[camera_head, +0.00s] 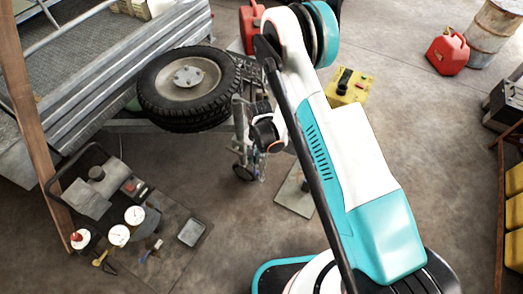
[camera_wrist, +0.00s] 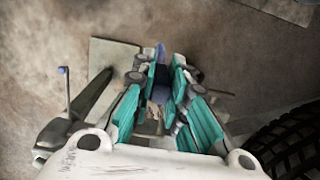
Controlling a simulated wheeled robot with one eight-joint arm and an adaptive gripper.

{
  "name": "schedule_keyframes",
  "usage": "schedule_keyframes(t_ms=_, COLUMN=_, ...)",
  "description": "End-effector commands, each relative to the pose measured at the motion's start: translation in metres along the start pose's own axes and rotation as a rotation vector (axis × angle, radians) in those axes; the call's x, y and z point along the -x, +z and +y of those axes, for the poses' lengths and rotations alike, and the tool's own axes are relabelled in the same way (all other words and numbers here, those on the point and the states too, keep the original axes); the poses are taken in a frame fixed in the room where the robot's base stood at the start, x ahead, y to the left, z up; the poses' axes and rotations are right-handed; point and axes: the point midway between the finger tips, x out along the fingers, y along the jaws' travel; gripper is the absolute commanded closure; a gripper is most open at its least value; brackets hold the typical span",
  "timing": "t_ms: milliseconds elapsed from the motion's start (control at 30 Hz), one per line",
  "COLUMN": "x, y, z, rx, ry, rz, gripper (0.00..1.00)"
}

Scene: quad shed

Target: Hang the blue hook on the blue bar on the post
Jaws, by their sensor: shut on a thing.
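In the wrist view my gripper (camera_wrist: 157,76) has its teal fingers closed on a narrow blue-grey piece, which I take to be the blue hook (camera_wrist: 160,53). Only its upper part shows between the fingertips; its curved shape cannot be made out. To the left of my gripper, a thin upright piece with a blue tip (camera_wrist: 63,70) stands by a grey metal part; it may be the blue bar on the post. The hook is apart from it. In the head view a grey metal post (camera_head: 240,122) stands by the trailer, and my arm hides the gripper's fingers.
A spare wheel (camera_head: 188,85) lies by the trailer (camera_head: 110,70); a tyre (camera_wrist: 290,145) fills the wrist view's lower right. A flat plate (camera_head: 296,190) lies on the floor. A mat with tools and gauges (camera_head: 170,255) is at left. A yellow box (camera_head: 347,87) stands behind my arm.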

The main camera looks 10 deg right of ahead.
Motion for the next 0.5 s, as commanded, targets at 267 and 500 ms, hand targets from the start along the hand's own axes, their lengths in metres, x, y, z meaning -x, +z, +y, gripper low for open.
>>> schedule_keyframes(t_ms=267, x=-0.005, y=0.018, z=-0.001, rx=0.001, ry=0.0, rz=0.0, gripper=1.0)
schedule_keyframes(t_ms=500, x=-0.003, y=0.025, z=0.0, rx=0.0, ry=0.0, rz=0.0, gripper=1.0)
